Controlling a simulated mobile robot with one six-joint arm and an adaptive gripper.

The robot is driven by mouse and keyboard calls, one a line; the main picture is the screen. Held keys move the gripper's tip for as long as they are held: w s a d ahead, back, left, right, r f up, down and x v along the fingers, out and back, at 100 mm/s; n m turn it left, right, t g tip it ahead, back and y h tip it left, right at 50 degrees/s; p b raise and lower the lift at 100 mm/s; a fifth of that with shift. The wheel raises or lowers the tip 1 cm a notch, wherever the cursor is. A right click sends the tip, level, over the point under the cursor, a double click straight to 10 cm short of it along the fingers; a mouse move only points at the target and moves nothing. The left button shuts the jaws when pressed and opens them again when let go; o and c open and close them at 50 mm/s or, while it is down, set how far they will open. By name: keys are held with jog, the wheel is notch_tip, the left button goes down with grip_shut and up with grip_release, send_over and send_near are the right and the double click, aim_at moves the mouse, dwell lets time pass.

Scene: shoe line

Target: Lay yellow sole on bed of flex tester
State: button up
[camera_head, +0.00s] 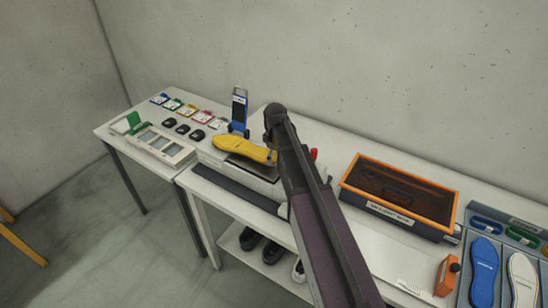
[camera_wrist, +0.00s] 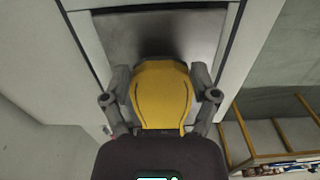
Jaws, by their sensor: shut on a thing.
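In the wrist view, my gripper (camera_wrist: 161,84) is shut across the yellow sole (camera_wrist: 161,97), one finger on each side. The grey metal bed (camera_wrist: 155,35) shows beyond the sole's tip in the wrist view. A bit of the bed (camera_head: 243,162) also shows below the sole in the head view. I cannot tell whether the sole touches the bed.
An orange-rimmed box (camera_head: 400,196) stands right of the tester, with a blue sole (camera_head: 484,270) and a white sole (camera_head: 522,280) farther right. A tray (camera_head: 163,145) and several coloured cards (camera_head: 187,110) are left. Dark shoes (camera_head: 262,245) sit on the lower shelf.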

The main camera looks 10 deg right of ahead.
jog(key=shift+f+b, duration=0.95)
jog(key=shift+f, duration=0.25)
jog(key=o, duration=1.2)
jog(key=shift+r, duration=0.1)
